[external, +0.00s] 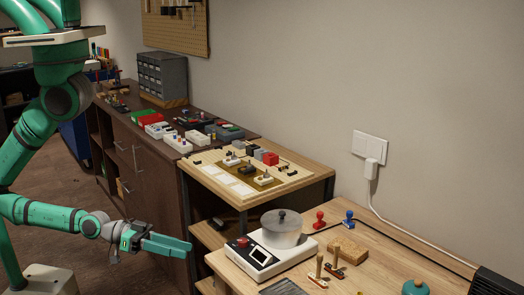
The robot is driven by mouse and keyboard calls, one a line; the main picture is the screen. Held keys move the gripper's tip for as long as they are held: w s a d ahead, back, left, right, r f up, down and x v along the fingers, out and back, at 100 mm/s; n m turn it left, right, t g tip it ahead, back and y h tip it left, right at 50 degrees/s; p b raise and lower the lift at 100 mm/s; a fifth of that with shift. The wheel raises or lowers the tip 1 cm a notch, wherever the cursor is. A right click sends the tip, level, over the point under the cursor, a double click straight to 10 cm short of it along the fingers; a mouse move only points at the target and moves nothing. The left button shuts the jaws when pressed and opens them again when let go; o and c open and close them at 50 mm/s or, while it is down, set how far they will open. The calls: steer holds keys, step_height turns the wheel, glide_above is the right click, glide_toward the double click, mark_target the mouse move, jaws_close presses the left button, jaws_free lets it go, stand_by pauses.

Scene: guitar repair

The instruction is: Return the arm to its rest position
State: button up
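My green arm fills the left side of the external view, folded with its lower links reaching right. My gripper (183,247) points right, at the left of the wooden table (225,262) and in front of the dark cabinet (150,180). It is seen from the side, so the gap between its fingers cannot be made out. Nothing held shows at its fingertips.
The table holds a white device with a lidded pot (283,230), red (319,220) and blue (348,217) pieces and a wooden block (348,250). A small workbench (300,185) carries parts. Floor is open below my gripper's left.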

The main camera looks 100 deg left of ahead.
steer(key=s+a+r+m, duration=0.1)
steer(key=s+a, duration=0.2)
steer(key=s, duration=0.3)
steer(key=s+a+r+m, duration=0.2)
steer(key=s+a, duration=0.1)
steer(key=s, duration=0.4)
steer(key=shift+s+a+r, duration=0.3)
steer(key=shift+a, duration=0.05)
